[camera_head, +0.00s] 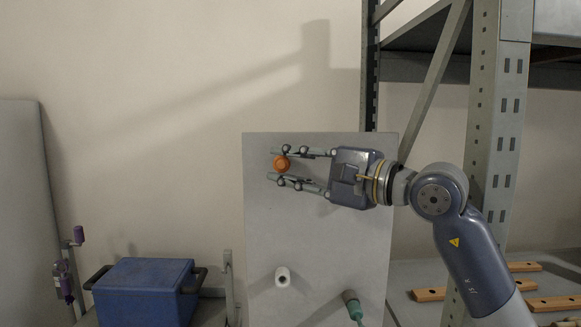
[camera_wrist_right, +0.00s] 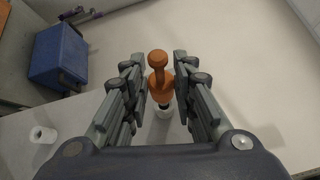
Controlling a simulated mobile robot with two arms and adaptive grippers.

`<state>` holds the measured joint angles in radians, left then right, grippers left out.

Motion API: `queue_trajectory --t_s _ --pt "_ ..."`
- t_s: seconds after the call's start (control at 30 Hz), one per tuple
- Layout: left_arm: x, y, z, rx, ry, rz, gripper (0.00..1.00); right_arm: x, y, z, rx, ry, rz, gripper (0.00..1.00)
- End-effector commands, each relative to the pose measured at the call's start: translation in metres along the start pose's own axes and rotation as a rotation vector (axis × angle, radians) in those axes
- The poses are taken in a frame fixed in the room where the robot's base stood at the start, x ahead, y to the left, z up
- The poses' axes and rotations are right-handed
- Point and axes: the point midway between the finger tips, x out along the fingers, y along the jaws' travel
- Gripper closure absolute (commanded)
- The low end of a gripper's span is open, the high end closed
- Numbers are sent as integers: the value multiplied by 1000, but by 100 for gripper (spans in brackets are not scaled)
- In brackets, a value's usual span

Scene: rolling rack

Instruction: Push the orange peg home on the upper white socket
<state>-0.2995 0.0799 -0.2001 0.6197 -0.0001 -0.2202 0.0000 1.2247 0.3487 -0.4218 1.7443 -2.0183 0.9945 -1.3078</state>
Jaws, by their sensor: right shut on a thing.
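The orange peg (camera_head: 281,163) is in front of the upper left of an upright grey panel (camera_head: 320,225). The right wrist view shows its round knob, stem and wider collar (camera_wrist_right: 158,80). Behind the collar is a short dark part, then the upper white socket (camera_wrist_right: 163,112), mostly hidden by the peg. The collar stands apart from the socket; how deep the peg sits I cannot tell. My right gripper (camera_head: 276,164) reaches in from the right and is shut on the peg, with one finger on each side (camera_wrist_right: 159,72). My left gripper is out of view.
A lower white socket (camera_head: 282,276) sticks out of the panel, empty-looking. A green-handled thing (camera_head: 352,303) is at the panel's lower right. A blue box (camera_head: 146,291) stands at left. A metal rack (camera_head: 497,120) and wooden bars (camera_head: 553,303) are at right.

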Motion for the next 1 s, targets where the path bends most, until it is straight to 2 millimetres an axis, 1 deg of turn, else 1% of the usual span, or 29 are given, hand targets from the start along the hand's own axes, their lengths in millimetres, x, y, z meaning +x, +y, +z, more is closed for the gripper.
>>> queue_trajectory --t_s 0.37,0.83,1.0 --pt "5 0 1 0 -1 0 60 0 1 0 -1 0 0 100" --pt "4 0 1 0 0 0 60 0 0 0 0 0 -1 100" --pt "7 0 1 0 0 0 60 0 0 0 1 0 -3 100"
